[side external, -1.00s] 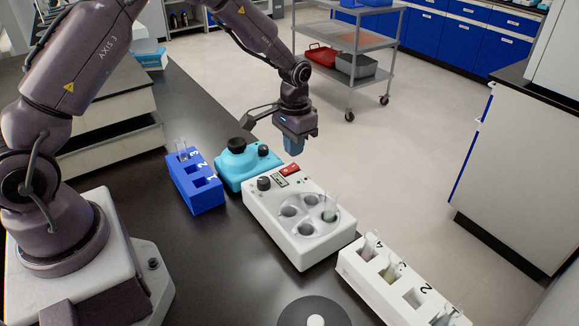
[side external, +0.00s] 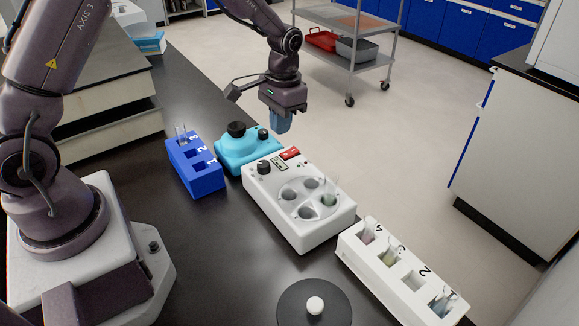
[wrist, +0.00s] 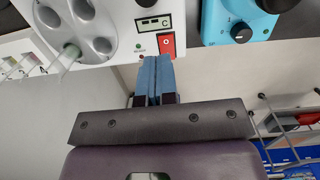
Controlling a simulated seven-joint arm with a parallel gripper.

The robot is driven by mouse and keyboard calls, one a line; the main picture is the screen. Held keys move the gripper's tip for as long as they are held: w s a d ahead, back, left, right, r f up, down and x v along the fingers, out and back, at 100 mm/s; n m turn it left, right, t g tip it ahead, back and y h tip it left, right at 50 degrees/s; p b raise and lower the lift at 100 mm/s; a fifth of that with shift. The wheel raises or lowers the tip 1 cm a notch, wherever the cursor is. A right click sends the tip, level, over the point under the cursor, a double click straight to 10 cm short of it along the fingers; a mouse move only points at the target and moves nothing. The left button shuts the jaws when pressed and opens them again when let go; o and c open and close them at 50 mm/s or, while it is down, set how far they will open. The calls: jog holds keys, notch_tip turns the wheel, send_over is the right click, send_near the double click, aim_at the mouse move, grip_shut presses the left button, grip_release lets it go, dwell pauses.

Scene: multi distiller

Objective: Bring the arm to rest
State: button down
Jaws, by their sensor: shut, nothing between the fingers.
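My gripper (side external: 281,126) hangs in the air above and behind the white multi-well device, fingers pointing down. In the wrist view its blue fingers (wrist: 155,62) are pressed together with nothing between them. The white device (side external: 303,232) has a red switch (side external: 290,153), a black knob and several round wells. One well holds a glass tube (side external: 329,194). In the wrist view the red switch (wrist: 166,43) lies just beyond the fingertips in the picture. I see no contact between gripper and device.
A cyan device (side external: 245,155) with black knobs stands left of the white one. A blue numbered rack (side external: 207,182) holds a tube. A white numbered rack (side external: 372,276) holds several tubes at the front right. A black disc (side external: 290,312) with a white knob lies in front.

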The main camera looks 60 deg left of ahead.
jog(key=s+d+r+t, duration=0.2)
jog(key=s+r+t, duration=0.1)
jog(key=s+r, duration=0.7)
jog(key=s+d+r+t, duration=0.3)
jog(key=s+r, duration=0.7)
jog(key=s, duration=0.1)
jog(key=shift+s+r, duration=0.3)
jog(key=shift+r, duration=0.1)
